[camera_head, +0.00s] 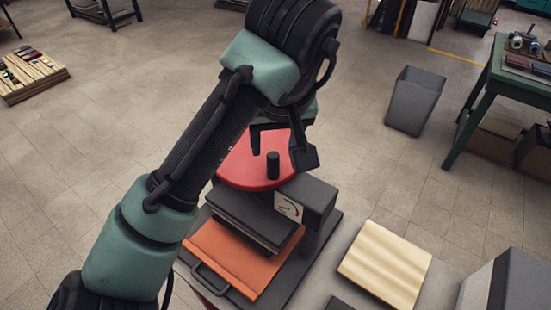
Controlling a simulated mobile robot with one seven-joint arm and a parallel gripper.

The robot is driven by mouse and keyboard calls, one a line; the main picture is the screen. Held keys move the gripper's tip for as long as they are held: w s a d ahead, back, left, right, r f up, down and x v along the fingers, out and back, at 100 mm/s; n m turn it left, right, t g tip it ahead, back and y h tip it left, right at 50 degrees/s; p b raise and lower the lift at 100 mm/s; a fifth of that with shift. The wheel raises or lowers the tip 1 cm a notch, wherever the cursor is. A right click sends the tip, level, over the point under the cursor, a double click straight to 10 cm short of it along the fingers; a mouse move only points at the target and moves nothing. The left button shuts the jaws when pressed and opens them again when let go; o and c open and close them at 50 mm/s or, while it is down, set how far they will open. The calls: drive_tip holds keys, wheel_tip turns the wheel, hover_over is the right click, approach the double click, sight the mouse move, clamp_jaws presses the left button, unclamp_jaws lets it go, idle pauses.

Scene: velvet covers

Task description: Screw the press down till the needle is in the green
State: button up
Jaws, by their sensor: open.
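The press stands on a table in front of me. Its red wheel (237,166) lies flat on top, with an upright black knob (273,165) near its front right. A small white gauge (288,207) is on the dark housing at the right; its needle and colours are too small to read surely. Below the wheel is a dark press plate (240,218) above an orange tray (240,262) with a black handle. My gripper (283,158) is open above the wheel, its fingers pointing down on either side of the knob in the picture. I cannot tell whether it touches anything.
A pale ribbed board (385,264) lies on the table right of the press. A grey box (500,285) stands at the right front. A grey bin (415,100) and a green workbench (500,85) are on the floor beyond. My arm hides the left side of the press.

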sight(273, 157)
drive_tip(key=p+x, duration=0.1)
drive_tip(key=x, duration=0.7)
drive_tip(key=shift+w, duration=0.1)
drive_tip(key=shift+c, duration=0.2)
clamp_jaws()
drive_tip(key=shift+r, duration=0.1)
idle(0.9)
